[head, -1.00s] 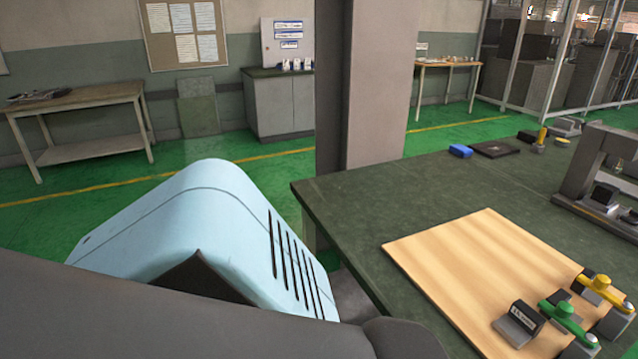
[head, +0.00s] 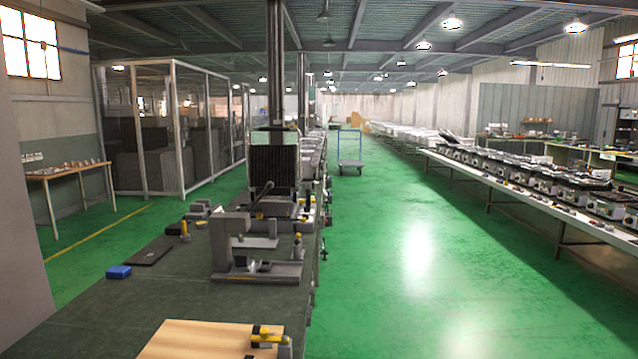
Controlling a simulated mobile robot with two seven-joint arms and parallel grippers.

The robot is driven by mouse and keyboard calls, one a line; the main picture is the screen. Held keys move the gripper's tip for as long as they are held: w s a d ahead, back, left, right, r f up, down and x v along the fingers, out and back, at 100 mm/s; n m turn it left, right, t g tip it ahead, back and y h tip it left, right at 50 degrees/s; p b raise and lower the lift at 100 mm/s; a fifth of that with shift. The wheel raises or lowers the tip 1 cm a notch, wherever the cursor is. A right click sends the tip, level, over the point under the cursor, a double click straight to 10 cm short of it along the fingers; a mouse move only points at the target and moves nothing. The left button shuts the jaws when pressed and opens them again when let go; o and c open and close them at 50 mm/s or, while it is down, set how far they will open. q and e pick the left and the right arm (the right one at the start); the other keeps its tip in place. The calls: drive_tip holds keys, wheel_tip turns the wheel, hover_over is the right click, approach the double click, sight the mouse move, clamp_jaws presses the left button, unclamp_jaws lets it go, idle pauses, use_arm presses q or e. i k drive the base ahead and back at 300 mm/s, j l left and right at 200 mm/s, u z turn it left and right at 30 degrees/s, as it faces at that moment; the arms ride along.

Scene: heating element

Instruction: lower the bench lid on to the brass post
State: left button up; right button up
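Neither of my grippers is in the head view. A grey metal fixture (head: 222,245) with an upright, an arm and a flat base stands on the dark green bench (head: 110,293). No part is clearly recognisable as the bench lid. A black ribbed block (head: 272,165) with a dark lever stands behind the fixture.
A wooden board (head: 200,340) with a yellow clamp (head: 268,336) lies on the near bench. A blue block (head: 118,272) and a black plate (head: 149,256) lie further left. Green floor (head: 420,270) is clear to the right, up to a long table (head: 540,190) of devices.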

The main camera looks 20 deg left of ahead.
sight(278, 165)
drive_tip(key=i+l, duration=0.15)
drive_tip(key=l, duration=0.2)
drive_tip(key=i+l, duration=0.15)
drive_tip(key=l, duration=0.15)
drive_tip(key=i+l, duration=0.8)
drive_tip(key=i+u, duration=0.2)
drive_tip(key=i, duration=0.45)
drive_tip(key=i+u, duration=0.25)
drive_tip(key=i, duration=0.4)
drive_tip(key=i+l, duration=0.1)
drive_tip(key=i, duration=2.75)
drive_tip(key=i+l+u, duration=0.1)
drive_tip(key=i+u, duration=0.25)
drive_tip(key=i, duration=0.25)
drive_tip(key=i+l+u, duration=0.2)
drive_tip(key=i+u, duration=0.15)
drive_tip(key=i, duration=0.2)
drive_tip(key=i+u, duration=0.2)
drive_tip(key=u, duration=0.2)
drive_tip(key=i+l+u, duration=0.15)
drive_tip(key=u, duration=0.25)
drive_tip(key=i+l+u, duration=0.2)
drive_tip(key=u, duration=0.25)
drive_tip(key=i+l+u, duration=0.2)
drive_tip(key=u, duration=0.3)
drive_tip(key=i+l+u, duration=0.2)
drive_tip(key=l+u, duration=0.25)
drive_tip(key=j, duration=0.1)
